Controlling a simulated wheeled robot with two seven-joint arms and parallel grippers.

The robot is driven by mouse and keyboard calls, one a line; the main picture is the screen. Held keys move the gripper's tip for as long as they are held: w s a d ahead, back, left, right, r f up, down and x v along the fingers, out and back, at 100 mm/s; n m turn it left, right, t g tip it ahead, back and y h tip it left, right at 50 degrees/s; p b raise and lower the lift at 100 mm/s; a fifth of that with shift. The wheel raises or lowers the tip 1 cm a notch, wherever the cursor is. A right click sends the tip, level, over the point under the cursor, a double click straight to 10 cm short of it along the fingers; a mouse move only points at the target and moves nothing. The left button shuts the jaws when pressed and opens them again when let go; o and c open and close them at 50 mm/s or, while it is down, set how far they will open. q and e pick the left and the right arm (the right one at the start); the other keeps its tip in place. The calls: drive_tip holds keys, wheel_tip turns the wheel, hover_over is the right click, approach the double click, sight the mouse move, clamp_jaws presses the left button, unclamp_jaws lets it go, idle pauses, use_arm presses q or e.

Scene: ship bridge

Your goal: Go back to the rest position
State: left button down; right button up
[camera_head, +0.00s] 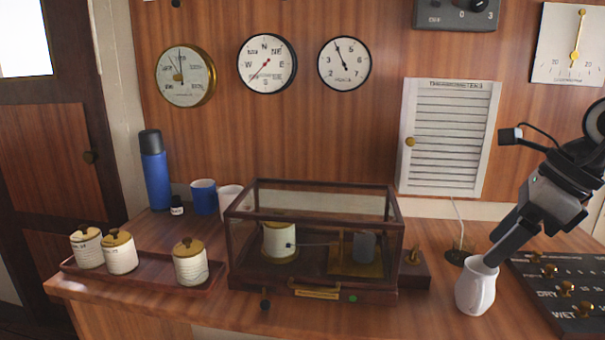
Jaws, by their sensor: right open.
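My right gripper (500,243) comes in from the right side of the view and points down and to the left. It is open. Its dark finger ends lie over the mouth of a small white jug (474,290), which stands upright on the wooden counter (430,315). I cannot tell whether a finger touches the jug or reaches inside its rim. My left gripper is not in view.
A glass-sided wooden case (315,281) stands mid-counter. A tray (140,286) with white lidded jars is at left. A blue flask (155,170) and blue cup (204,197) stand behind. A dark switch panel (560,293) lies right of the jug.

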drive_tip(key=a+f+m+t+y, duration=0.1)
drive_tip(key=a+f+m+y, duration=0.1)
drive_tip(key=a+m+y, duration=0.45)
drive_tip(key=a+f+m+t+y, duration=0.15)
drive_tip(key=a+y, duration=0.25)
drive_tip(key=a, duration=0.5)
drive_tip(key=a+f+m+t+y, duration=0.1)
drive_tip(key=a+f+m+y, duration=0.2)
drive_tip(key=a+y, duration=0.4)
drive_tip(key=d+f+m+t+h, duration=0.4)
drive_tip(key=f+m+t+h, duration=0.8)
drive_tip(key=m, duration=1)
drive_tip(key=s+d+f+m+g+h, duration=0.1)
drive_tip(key=s+f+m+g+h, duration=0.5)
drive_tip(key=f, duration=1.1)
drive_tip(key=s+m+g, duration=0.2)
drive_tip(key=s+m, duration=0.2)
drive_tip(key=s, duration=0.2)
drive_tip(key=shift+s+d+f, duration=0.15)
drive_tip(key=shift+s+f, duration=0.2)
drive_tip(key=shift+f, duration=0.05)
drive_tip(key=shift+h, duration=0.25)
